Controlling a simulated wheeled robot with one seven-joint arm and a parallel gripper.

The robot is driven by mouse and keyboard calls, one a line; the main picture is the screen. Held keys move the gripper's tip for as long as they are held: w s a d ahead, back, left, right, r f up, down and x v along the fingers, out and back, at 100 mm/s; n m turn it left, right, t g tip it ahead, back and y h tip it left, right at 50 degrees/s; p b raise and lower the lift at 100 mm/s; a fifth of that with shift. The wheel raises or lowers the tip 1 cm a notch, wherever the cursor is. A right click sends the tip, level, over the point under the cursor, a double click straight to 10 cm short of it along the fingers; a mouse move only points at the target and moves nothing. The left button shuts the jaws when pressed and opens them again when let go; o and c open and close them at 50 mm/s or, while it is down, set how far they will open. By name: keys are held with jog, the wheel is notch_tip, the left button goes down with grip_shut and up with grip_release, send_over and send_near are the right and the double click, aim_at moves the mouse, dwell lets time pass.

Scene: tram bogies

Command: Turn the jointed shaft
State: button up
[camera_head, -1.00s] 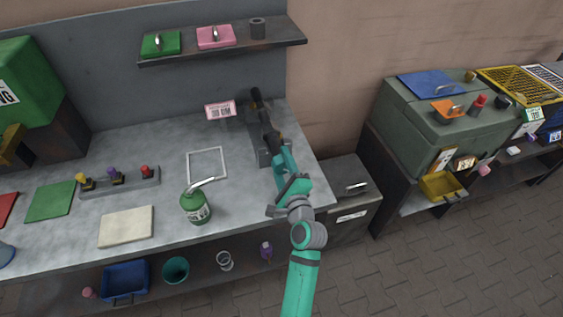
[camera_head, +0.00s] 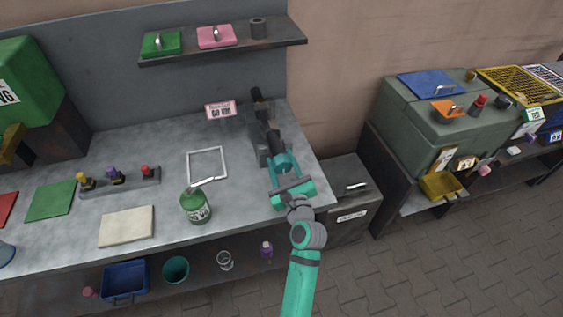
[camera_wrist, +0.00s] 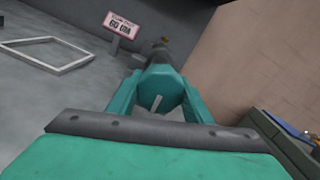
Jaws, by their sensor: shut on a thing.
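The jointed shaft (camera_head: 262,107) is a dark bar in a dark stand (camera_head: 264,148) at the right end of the grey bench. In the wrist view its far part (camera_wrist: 160,48) shows beyond my gripper. My gripper (camera_head: 279,155) is at the shaft's near end, shut on it. In the wrist view, my teal fingers (camera_wrist: 160,92) stand on both sides of a rounded end with a pale line on its face. The exact contact is partly hidden by my gripper.
A pink-framed sign (camera_head: 221,110) stands left of the shaft. A white square outline (camera_head: 207,149) and a green canister (camera_head: 196,206) are on the bench to the left. A shelf (camera_head: 222,45) hangs above. A dark cabinet (camera_head: 350,205) stands to the right.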

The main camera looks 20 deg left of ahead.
jog(key=shift+f+m, duration=0.1)
jog(key=shift+m, duration=0.2)
dwell(0.4)
jog(key=o, duration=1.1)
jog(key=shift+c, duration=0.2)
jog(key=v, duration=1.1)
jog(key=shift+w, duration=0.1)
jog(key=shift+w, duration=0.1)
